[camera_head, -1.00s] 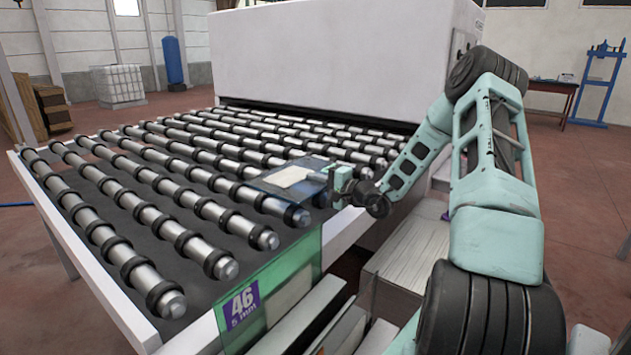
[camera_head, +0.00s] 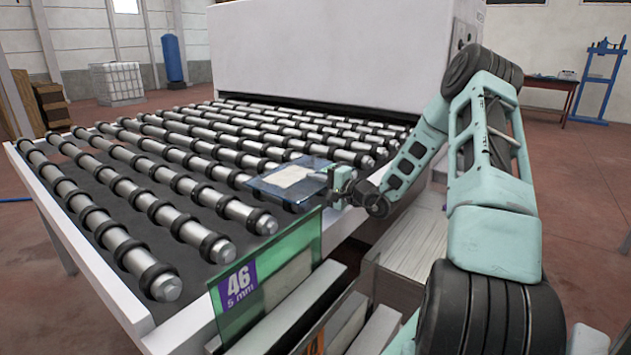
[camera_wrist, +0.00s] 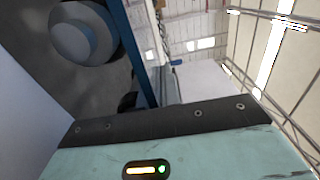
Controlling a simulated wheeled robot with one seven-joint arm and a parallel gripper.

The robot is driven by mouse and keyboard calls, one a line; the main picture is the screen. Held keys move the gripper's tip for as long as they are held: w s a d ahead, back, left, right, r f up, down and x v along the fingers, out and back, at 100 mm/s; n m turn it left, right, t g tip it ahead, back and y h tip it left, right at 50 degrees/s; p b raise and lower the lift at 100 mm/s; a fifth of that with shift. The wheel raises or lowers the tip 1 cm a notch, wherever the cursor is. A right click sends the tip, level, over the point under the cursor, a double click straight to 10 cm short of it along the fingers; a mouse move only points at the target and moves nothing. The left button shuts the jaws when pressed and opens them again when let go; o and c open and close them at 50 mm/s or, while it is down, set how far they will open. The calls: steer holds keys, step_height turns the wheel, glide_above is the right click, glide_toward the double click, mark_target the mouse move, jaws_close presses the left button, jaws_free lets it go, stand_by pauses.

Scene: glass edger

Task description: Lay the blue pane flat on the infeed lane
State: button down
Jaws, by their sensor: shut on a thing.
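The blue pane (camera_head: 265,186) is a thin see-through sheet with a pale patch on it. It is at the near right side of the infeed lane (camera_head: 75,156), over the roller ends, and looks about level. I cannot tell whether it touches the rollers. My gripper (camera_head: 333,185) is shut on the pane's right edge, with the arm reaching in from the right. In the wrist view a narrow blue strip (camera_wrist: 134,40), apparently the pane seen edge-on, stands beside a roller end. The fingertips are hidden there.
A green pane (camera_head: 285,262) marked 46, 5 mm stands upright by the lane's near right corner, in front of other upright sheets (camera_head: 300,305). The big white machine (camera_head: 330,50) closes the lane's far end. The rollers to the left are bare.

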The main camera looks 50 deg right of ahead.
stand_by(0.4)
steer(key=c, duration=1.5)
jaws_free()
steer(key=shift+f, duration=0.15)
